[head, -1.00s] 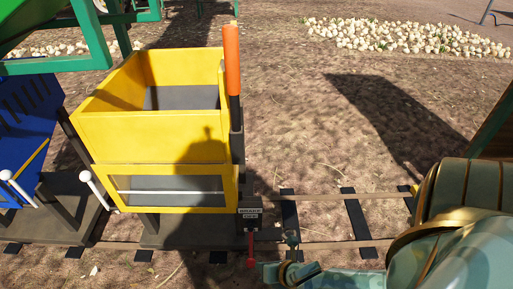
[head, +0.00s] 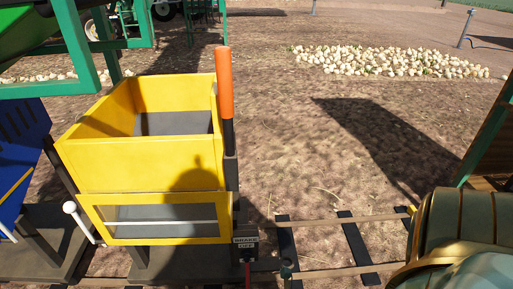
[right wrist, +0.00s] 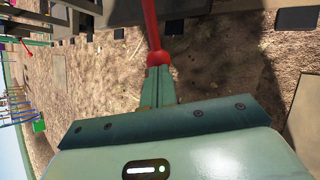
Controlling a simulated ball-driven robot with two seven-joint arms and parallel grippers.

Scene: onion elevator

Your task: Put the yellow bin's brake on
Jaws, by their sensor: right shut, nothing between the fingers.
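The yellow bin (head: 140,165) stands on the rails at left in the head view, its top open. A small dark brake box (head: 246,240) sits at its lower right corner, with a label that seems to read "BRAKE OFF". A red brake lever (head: 248,270) hangs below the box and is cut off by the frame's bottom edge. In the right wrist view the red lever (right wrist: 151,25) ends in a red knob (right wrist: 158,58). My right gripper (right wrist: 157,75) is shut and empty, its fingertips right at the knob; contact is hard to tell. My left gripper is out of view.
An upright orange handle (head: 223,72) rises at the bin's right rear. A blue bin (head: 22,140) stands close on the left, under a green frame (head: 75,90). The track (head: 345,222) to the right is clear. A pile of onions (head: 390,60) lies farther back.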

